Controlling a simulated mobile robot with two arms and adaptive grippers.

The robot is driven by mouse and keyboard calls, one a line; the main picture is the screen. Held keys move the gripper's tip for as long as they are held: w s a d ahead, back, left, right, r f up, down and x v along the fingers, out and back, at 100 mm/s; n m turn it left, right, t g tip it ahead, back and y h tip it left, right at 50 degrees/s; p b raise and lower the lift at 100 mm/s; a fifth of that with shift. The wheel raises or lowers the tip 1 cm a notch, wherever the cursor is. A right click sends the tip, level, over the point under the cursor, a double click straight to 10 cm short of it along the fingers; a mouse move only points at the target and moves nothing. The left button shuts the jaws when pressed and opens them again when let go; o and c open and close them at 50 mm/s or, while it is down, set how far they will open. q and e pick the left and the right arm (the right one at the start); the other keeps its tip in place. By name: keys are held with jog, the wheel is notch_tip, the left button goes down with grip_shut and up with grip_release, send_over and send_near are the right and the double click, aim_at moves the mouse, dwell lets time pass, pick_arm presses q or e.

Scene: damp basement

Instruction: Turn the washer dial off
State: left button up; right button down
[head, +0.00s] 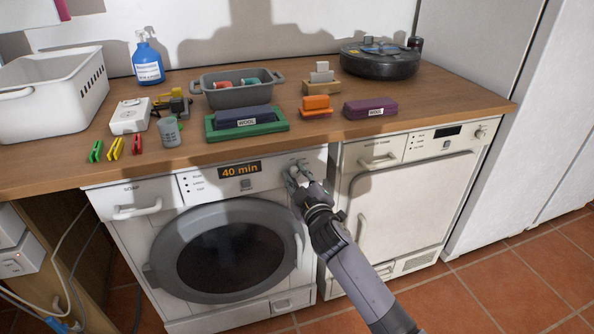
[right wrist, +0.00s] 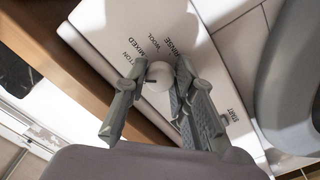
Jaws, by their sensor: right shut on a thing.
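The washer (head: 150,235) is the white front-loader under the left part of the counter, with its round dark door closed. Its display (head: 240,169) reads "40 min" in orange. My right gripper (head: 299,176) reaches the right end of the washer panel. In the right wrist view, the white round dial (right wrist: 158,78) sits between the two fingers of my right gripper (right wrist: 155,90), which are shut on it. A short dark mark shows on the dial's left side. Labels around it include MIXED, WOOL and RINSE; the fingers hide part of the dial's surround. My left gripper is out of view.
A second white machine (head: 410,195) with its own knob (head: 480,133) stands to the right. The wooden counter (head: 190,168) above holds a white basket (head: 50,100), a blue spray bottle (head: 147,60), a grey tub (head: 237,98) and several small items. Cables hang at the lower left.

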jog(key=n+p, duration=0.1)
jog(key=n, duration=0.4)
jog(key=shift+p, duration=0.35)
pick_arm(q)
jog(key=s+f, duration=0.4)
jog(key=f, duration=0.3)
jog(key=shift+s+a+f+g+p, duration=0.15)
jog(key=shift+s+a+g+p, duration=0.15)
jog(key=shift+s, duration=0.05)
pick_arm(e)
jog(key=shift+n, duration=1.4)
jog(key=c, duration=1.3)
grip_release()
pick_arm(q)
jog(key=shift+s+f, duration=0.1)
pick_arm(e)
jog(key=shift+s, duration=0.1)
jog(key=v, duration=1.1)
jog(key=shift+s+d, duration=0.15)
jog(key=shift+s, duration=0.2)
